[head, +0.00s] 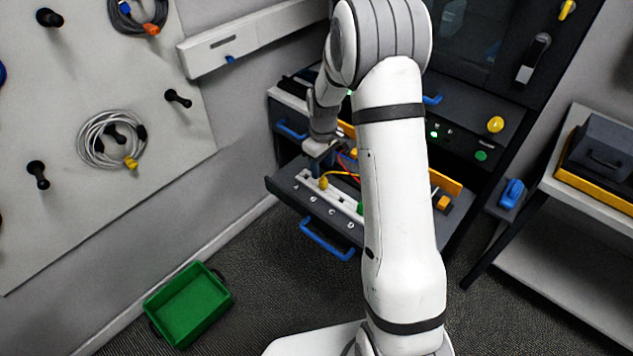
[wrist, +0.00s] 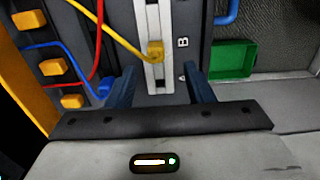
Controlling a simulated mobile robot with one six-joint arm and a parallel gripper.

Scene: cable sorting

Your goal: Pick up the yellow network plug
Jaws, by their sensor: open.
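The yellow network plug (wrist: 156,52) sits on a white strip (wrist: 155,20) beside the letter B in the wrist view. A yellow cable runs from it to the upper left. It also shows in the head view (head: 323,182), at the left part of the strip in the open drawer. My gripper (wrist: 163,78) is open, its two blue fingers on either side of the strip. In the wrist picture the plug lies between and just beyond the fingertips. Nothing is between the fingers at their tips. In the head view my gripper (head: 322,163) is just behind the plug.
A blue plug (wrist: 105,86) lies close to the left finger, with red and blue cables and several yellow blocks (wrist: 52,67) further left. The drawer has a blue handle (head: 327,240). A green bin (head: 190,305) stands on the floor. My arm hides part of the drawer.

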